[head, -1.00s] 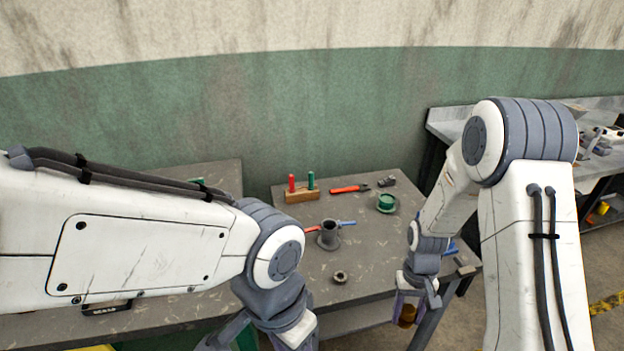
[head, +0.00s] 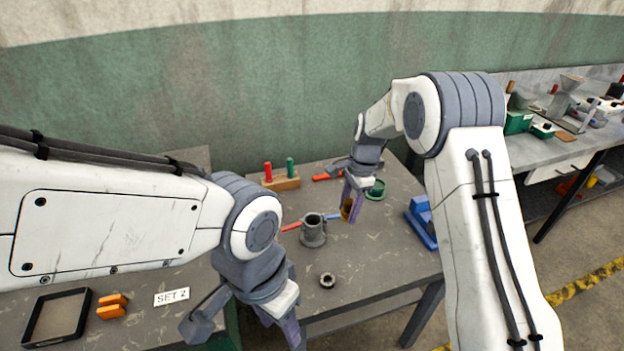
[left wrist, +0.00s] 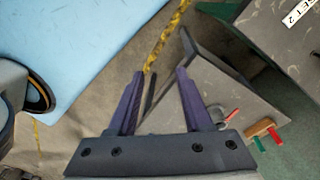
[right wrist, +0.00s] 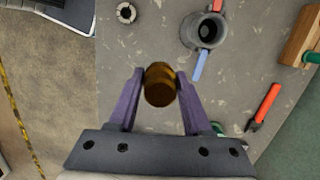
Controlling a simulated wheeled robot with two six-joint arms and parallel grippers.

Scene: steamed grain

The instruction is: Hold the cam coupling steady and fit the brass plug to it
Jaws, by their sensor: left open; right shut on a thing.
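The cam coupling (head: 313,231) is a dark grey upright cylinder with an open top and a flange. It stands on the table with a red lever and a blue lever out to its sides. It also shows in the right wrist view (right wrist: 203,31). My right gripper (head: 351,203) is shut on the brass plug (right wrist: 160,84) and holds it above the table, apart from the coupling and to its right in the head view. My left gripper (left wrist: 161,75) is open and empty near the table's front; in the head view its fingertips are partly cut off.
A small metal ring (head: 327,281) lies in front of the coupling. Behind stand a wooden block (head: 281,182) with red and green pegs, a red-handled tool (head: 326,177) and a green round part (head: 375,188). A blue object (head: 421,222) is at the right edge.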

